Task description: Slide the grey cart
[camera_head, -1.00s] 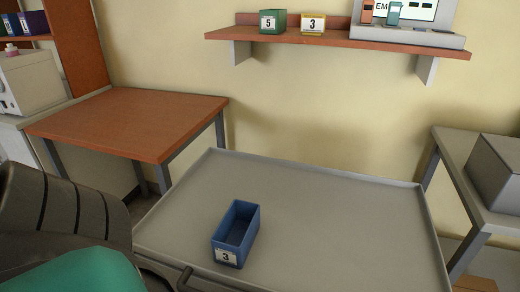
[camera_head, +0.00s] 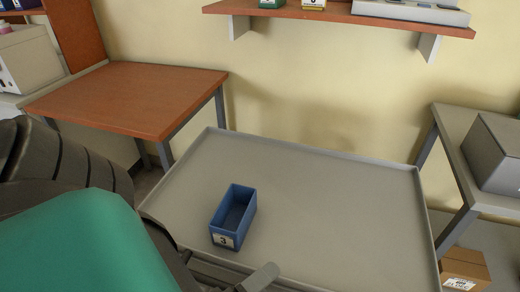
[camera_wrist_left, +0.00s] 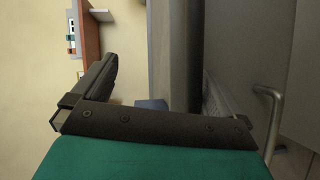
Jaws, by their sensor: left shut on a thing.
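The grey cart (camera_head: 320,200) has a flat tray top with a raised rim and fills the lower middle of the head view. My left gripper (camera_head: 238,281) is at the cart's near edge, partly hidden by my green and black arm. In the left wrist view, my left gripper (camera_wrist_left: 165,85) has its dark fingers around a grey bar-like part of the cart (camera_wrist_left: 178,50). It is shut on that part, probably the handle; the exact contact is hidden. My right gripper is not in view.
A blue box (camera_head: 233,217) labelled 3 stands on the cart. A wooden-topped table (camera_head: 130,98) is at the left and a grey table (camera_head: 450,150) with a grey box (camera_head: 495,155) at the right. A cardboard box (camera_head: 465,270) is low at the right. A wall shelf (camera_head: 340,14) hangs behind.

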